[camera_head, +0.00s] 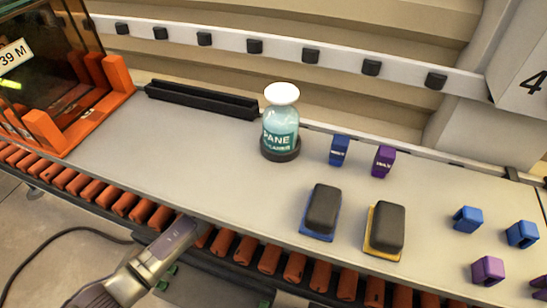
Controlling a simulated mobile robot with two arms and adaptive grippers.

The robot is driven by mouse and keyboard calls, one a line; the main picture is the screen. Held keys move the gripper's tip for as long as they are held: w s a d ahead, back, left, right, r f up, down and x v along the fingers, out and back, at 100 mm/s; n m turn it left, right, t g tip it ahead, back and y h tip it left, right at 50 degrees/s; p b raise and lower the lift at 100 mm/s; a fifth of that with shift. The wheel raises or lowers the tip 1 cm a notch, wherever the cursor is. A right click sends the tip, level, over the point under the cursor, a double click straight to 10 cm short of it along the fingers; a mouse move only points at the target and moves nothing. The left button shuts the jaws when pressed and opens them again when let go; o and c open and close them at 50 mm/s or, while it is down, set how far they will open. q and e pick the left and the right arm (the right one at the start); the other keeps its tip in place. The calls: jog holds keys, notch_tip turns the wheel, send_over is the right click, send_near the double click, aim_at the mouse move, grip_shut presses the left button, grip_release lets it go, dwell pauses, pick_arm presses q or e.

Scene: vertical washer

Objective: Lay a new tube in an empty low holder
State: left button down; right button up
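No long tube is clearly visible. A long, low black trough (202,98) lies along the back left edge of the grey table; it looks empty, and I cannot tell for sure whether it is the low holder. My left gripper (186,232) comes in from the bottom left at the table's front edge, over the orange rollers. It is well apart from the trough, and its fingers are not clear enough to show open or shut. My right gripper is out of view.
A cleaner bottle (281,128) stands in a dark base mid-table. Blue (340,150) and purple (383,161) upright blocks stand right of it. Two dark-topped pads (322,210) (386,228) lie in front. Several small blocks (488,270) are at right. An orange-framed machine (62,125) stands left. The left table is clear.

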pick_arm(q)
jog(key=shift+f, duration=0.3)
jog(key=c, duration=0.9)
grip_release()
jog(key=shift+o, duration=0.2)
jog(key=v, duration=1.2)
